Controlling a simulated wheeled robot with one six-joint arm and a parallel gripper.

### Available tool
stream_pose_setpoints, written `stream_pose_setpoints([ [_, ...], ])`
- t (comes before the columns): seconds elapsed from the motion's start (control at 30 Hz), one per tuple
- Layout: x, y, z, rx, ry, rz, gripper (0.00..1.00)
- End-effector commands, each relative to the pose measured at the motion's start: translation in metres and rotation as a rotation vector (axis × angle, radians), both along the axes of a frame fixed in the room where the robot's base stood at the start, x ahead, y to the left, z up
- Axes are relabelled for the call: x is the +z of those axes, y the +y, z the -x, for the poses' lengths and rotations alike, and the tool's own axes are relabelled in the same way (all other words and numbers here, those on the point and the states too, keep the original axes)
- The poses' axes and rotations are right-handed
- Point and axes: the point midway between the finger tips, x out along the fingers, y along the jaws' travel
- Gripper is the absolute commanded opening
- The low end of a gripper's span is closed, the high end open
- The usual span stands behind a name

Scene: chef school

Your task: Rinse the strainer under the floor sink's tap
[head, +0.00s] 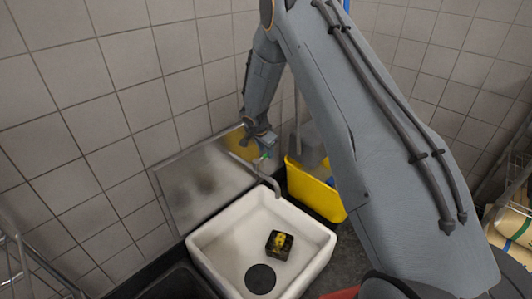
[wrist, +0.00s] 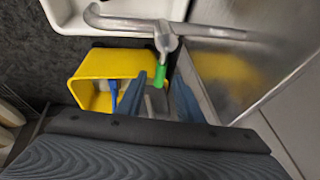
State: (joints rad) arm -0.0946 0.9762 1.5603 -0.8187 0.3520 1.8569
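The white floor sink (head: 212,246) stands on the floor below the wall. A small dark square piece (head: 279,244) with yellow in it, which looks like the strainer, sits in the sink beside a round dark drain (head: 260,279). The tap's metal spout (head: 270,181) reaches over the sink's back edge; I see no water stream. My gripper (head: 263,146) is at the tap's green-tipped handle, behind the sink. In the wrist view, its two fingers are apart, with the green handle (wrist: 160,74) between or just beyond their tips; contact is unclear.
A yellow bucket (head: 315,191) with a mop and something blue stands right of the tap. A metal splash panel (head: 199,191) is on the wall behind the sink. A wire rack (head: 28,262) is at the left and shelving (head: 512,190) at the far right.

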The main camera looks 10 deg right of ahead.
Motion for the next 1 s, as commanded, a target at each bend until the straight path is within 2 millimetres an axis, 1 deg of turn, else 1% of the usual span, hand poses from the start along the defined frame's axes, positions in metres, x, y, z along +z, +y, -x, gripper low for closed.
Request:
stream_pose_setpoints([
  [0.03,-0.006,-0.002,-0.002,0.0,0.001,0.0,0.33],
  [0.1,-0.012,-0.003,-0.005,-0.001,0.0,-0.001,0.33],
  [0.2,-0.017,-0.004,-0.007,0.0,0.0,0.0,0.33],
  [0.5,-0.019,-0.005,-0.008,0.0,-0.001,0.0,0.33],
  [0.57,-0.019,-0.005,-0.008,0.0,-0.001,0.0,0.25],
  [0.7,-0.019,-0.005,-0.008,0.0,0.0,0.0,0.01],
  [0.73,-0.019,-0.004,-0.008,0.0,0.0,0.0,0.0],
  [0.9,-0.019,-0.005,-0.007,0.0,0.0,0.0,0.0],
  [0.97,-0.019,-0.008,-0.007,-0.008,0.0,0.0,0.0],
  [1.0,-0.02,-0.012,-0.007,-0.021,0.001,0.0,0.0],
])
